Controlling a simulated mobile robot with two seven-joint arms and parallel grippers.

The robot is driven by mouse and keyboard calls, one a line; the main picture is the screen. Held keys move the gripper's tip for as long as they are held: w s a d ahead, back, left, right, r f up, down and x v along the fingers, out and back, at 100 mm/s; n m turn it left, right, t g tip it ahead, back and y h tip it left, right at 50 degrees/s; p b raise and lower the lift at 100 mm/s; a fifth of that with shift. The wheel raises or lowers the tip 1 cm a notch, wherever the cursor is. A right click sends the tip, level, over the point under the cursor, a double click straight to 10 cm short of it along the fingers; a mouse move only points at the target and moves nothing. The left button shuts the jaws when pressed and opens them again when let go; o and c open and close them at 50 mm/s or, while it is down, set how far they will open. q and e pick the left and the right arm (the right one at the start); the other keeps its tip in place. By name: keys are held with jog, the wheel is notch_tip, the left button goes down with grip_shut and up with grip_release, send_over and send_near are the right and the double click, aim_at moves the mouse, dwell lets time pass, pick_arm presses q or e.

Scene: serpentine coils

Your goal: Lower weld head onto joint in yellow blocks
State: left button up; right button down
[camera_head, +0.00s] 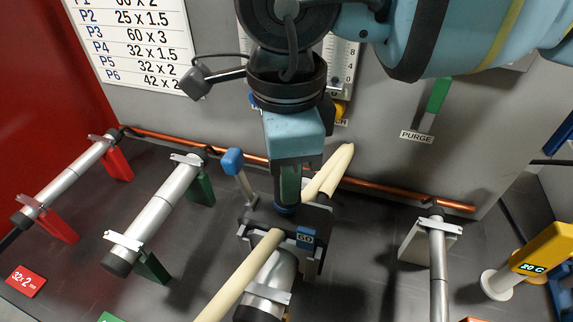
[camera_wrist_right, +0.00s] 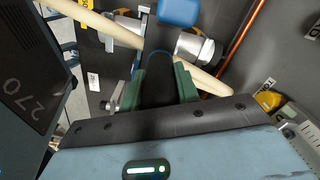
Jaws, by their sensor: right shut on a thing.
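My right gripper (camera_head: 288,200) points down and is shut on the dark handle of the weld head (camera_head: 318,222). Its green fingers flank the handle in the right wrist view (camera_wrist_right: 157,85). The head is a dark block with a blue "60" label, a blue-knobbed lever and pale hoses. A thick silver pipe (camera_head: 272,278) lies beneath and in front of it; silver pipe ends show on both sides in the wrist view. The joint is hidden under the head, and I cannot tell whether the head touches it. Only a bit of yellow (camera_wrist_right: 84,12) shows beside the pipe. My left gripper is out of view.
Silver pipes lie in red blocks (camera_head: 118,163) and green blocks (camera_head: 200,188) at left. Another pipe (camera_head: 437,262) lies at right, near a yellow "20 C" gauge (camera_head: 545,250). A copper pipe (camera_head: 405,194) runs along the grey back panel with a green purge lever (camera_head: 438,96).

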jog(key=shift+f, duration=0.75)
jog(key=c, duration=0.9)
grip_release()
jog(key=shift+c, duration=0.2)
jog(key=shift+f, duration=0.1)
notch_tip(320, 180, up, 8)
jog(key=shift+b, duration=0.3)
